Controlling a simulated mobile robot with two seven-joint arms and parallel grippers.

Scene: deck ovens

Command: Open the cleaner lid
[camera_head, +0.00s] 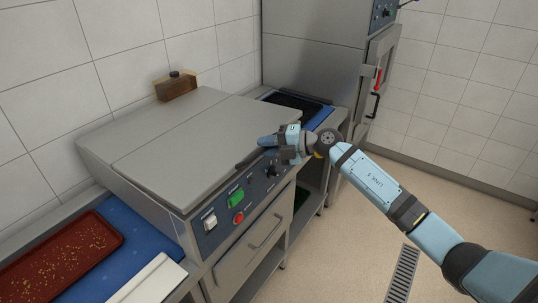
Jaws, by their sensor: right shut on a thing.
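The cleaner is a steel machine with a flat grey lid (180,150) that lies down over its top. Its front panel (225,212) carries a green switch, a white switch, a red button and dark knobs. My right gripper (264,146) is at the lid's front right edge, shut on the dark lid handle (247,161), which is partly hidden by the fingers. My right arm reaches in from the lower right. My left gripper is not in the view.
A red tray (45,262) with crumbs lies on a blue surface at the lower left, beside a white board (150,281). A brown block (176,88) with a dark knob stands behind the lid by the wall. A tall steel oven (315,55) stands at the back.

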